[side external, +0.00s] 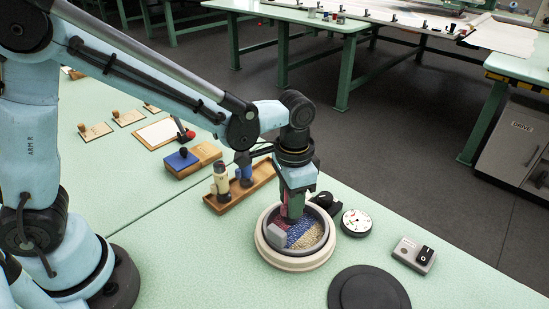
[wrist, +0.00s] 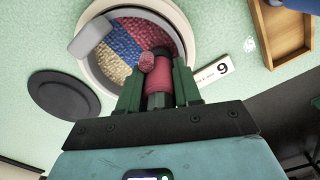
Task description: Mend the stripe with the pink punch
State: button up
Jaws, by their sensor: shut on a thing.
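The pink punch (wrist: 158,72) is held between the green fingers of my gripper (wrist: 157,88) in the wrist view. In the side view my gripper (side external: 292,212) points down into the round pale hoop (side external: 262,248). The hoop (wrist: 184,22) holds tufted bands: red (wrist: 160,33), blue (wrist: 124,41) and tan (wrist: 112,64). The punch is over the red side of the hoop. Its tip is hidden, so I cannot tell whether it touches the cloth. A gap in the stripe cannot be made out.
A grey rounded block (side external: 277,236) sits at the hoop's left edge. A wooden tray (side external: 262,176) behind holds a blue punch (side external: 244,176) and a cream one (side external: 221,180). A dial (side external: 356,222), a switch box (side external: 414,255) and a black disc (side external: 368,291) lie to the right.

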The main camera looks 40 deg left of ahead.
jog(key=shift+r, duration=3.5)
